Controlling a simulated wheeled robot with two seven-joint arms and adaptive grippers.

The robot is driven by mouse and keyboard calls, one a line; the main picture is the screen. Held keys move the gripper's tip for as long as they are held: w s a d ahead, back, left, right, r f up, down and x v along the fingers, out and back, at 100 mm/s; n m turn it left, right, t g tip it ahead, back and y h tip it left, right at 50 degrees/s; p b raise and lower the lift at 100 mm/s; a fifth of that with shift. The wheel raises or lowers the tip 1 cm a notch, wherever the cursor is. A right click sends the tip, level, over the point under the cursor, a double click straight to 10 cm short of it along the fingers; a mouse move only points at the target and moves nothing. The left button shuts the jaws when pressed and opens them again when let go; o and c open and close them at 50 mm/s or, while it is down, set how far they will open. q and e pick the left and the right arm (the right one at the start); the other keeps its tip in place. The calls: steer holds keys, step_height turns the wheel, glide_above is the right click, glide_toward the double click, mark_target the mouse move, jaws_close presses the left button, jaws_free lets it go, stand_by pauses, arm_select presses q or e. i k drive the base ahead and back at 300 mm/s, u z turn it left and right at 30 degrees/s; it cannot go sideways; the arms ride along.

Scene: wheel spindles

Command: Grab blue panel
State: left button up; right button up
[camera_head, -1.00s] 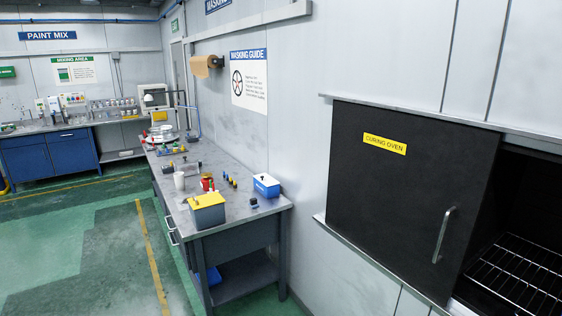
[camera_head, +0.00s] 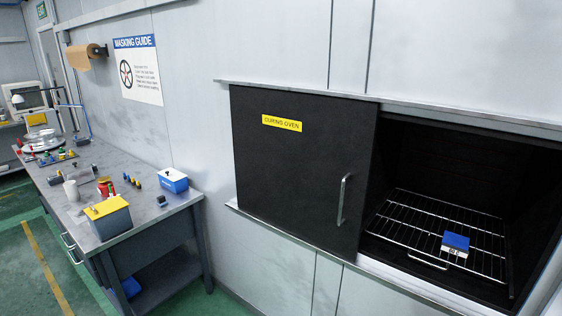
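A small blue panel (camera_head: 456,241) with a white, dark-marked front edge lies on the wire rack (camera_head: 400,212) inside the curing oven. It sits toward the front right of the rack, in the open right part of the oven. The black sliding door (camera_head: 290,185) with a vertical handle covers the left part. Neither of my grippers shows in the head view, so I cannot see their state.
A grey workbench (camera_head: 150,211) stands at the left with a yellow-lidded box (camera_head: 110,216), a blue-and-white box (camera_head: 173,180), a red can and small bottles. A metal ledge (camera_head: 400,287) runs below the oven opening. Green floor is clear at the lower left.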

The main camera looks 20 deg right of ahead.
mark_target(454, 244)
steer(key=z, duration=2.6)
